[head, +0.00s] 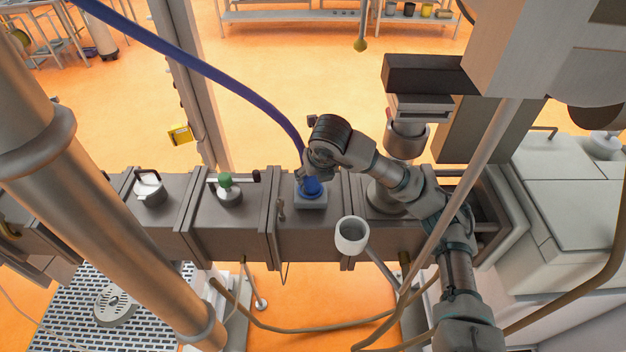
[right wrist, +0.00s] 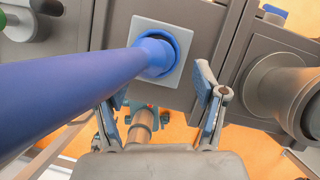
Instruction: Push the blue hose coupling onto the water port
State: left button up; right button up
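The blue hose (head: 225,82) comes down from the top left in the head view to the blue coupling (head: 312,187). In the right wrist view the coupling (right wrist: 156,52) sits at a dark blue ring on a light grey square plate (right wrist: 178,24), the water port. It looks seated there, but the exact contact is hidden. My right gripper (head: 303,179) is beside the coupling in the head view. In the right wrist view its fingers (right wrist: 162,92) are spread with nothing between them; the hose passes over the left finger. My left gripper is not in view.
The port block (head: 310,203) stands on a long grey machine barrel. A green-topped fitting (head: 226,186) and a handled cap (head: 149,190) lie left of it. A white cup-like funnel (head: 351,235) sticks out in front. A thick metal pipe (head: 95,210) crosses the left side.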

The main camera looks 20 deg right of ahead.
jog(key=v, duration=0.6)
jog(key=shift+r, duration=0.15)
jog(key=shift+s+a, duration=0.1)
